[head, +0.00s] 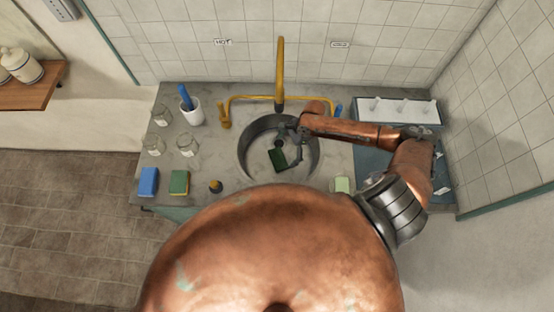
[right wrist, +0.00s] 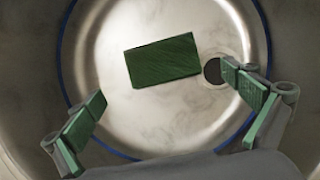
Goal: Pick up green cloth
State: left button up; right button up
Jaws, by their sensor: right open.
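The green cloth (head: 278,159) is a flat, dark green rectangle in the round metal sink (head: 247,160). In the right wrist view the cloth (right wrist: 162,60) lies on the sink bottom, beside the dark drain hole (right wrist: 213,71). My right gripper (head: 293,147) reaches into the sink from the right. In the right wrist view its two green-padded fingers (right wrist: 166,93) are spread wide and empty, apart from the cloth. The cloth lies between and beyond the fingertips in that view. My left gripper is not in view.
A brass faucet (head: 280,75) rises behind the sink. On the counter's left are glass jars (head: 187,146), a white cup (head: 191,112) with a blue-handled tool, a blue sponge (head: 148,182) and a green-and-yellow sponge (head: 179,183). A white rack (head: 397,109) stands at right.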

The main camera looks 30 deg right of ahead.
aim_at(279, 158)
jog(key=x, duration=0.6)
jog(key=shift+w, duration=0.2)
jog(key=shift+c, duration=0.3)
jog(key=c, duration=1)
jog(key=shift+r, duration=0.1)
jog(key=shift+c, duration=0.2)
